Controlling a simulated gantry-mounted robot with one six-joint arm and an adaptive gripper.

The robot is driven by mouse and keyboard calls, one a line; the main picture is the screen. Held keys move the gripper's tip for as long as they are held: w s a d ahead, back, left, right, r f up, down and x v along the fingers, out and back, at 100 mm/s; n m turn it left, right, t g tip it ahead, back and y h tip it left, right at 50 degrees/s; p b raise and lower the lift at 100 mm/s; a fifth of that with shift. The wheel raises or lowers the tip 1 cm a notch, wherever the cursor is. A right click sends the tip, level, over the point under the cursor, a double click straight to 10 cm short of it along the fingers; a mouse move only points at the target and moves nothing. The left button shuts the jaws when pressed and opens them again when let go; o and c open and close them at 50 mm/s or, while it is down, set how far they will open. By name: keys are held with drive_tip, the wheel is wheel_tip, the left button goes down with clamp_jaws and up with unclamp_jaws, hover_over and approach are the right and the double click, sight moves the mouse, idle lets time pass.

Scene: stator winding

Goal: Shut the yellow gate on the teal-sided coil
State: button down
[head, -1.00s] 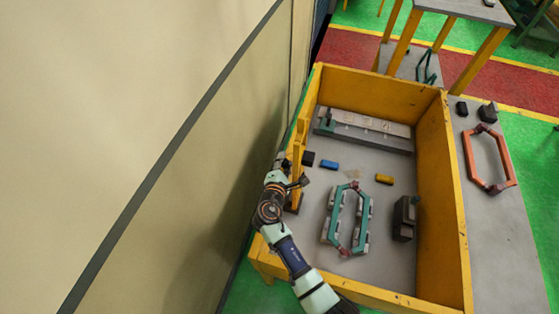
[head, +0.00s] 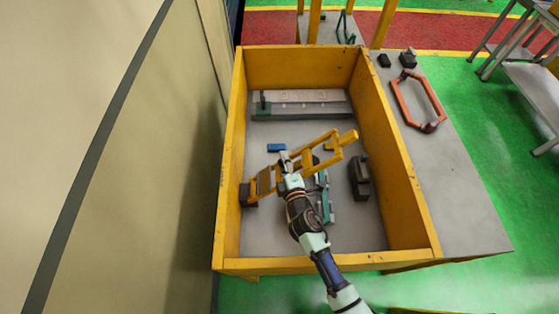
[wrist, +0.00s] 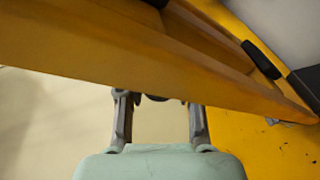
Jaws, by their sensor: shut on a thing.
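The yellow gate (head: 340,146) leans at a slant over the teal-sided coil (head: 325,200) in the yellow-walled box, its free end up to the right. Its low end is at a dark block (head: 247,194) on the left. My gripper (head: 286,160) is shut on the gate along its length. In the wrist view the gate (wrist: 130,45) crosses the top as a broad yellow bar, and the gripper's fingers (wrist: 160,108) reach up to its edge. My arm and the gate hide most of the coil. The exact finger contact is hard to see.
A dark upright block (head: 359,178) stands right of the coil. A blue block (head: 277,148) and a grey rail fixture (head: 302,105) lie behind. The box's yellow walls (head: 392,165) surround the work. An orange-sided coil (head: 418,102) lies on the table outside, right.

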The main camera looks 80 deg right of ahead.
drive_tip(key=shift+s+d+f+m+b, duration=0.2)
drive_tip(key=shift+s+f+m+b, duration=0.15)
drive_tip(key=shift+s, duration=0.4)
drive_tip(key=c, duration=0.7)
unclamp_jaws()
drive_tip(key=shift+f, duration=0.1)
drive_tip(key=shift+c, duration=0.2)
drive_tip(key=v, duration=1.2)
drive_tip(key=shift+f, duration=0.15)
drive_tip(key=shift+s, duration=0.1)
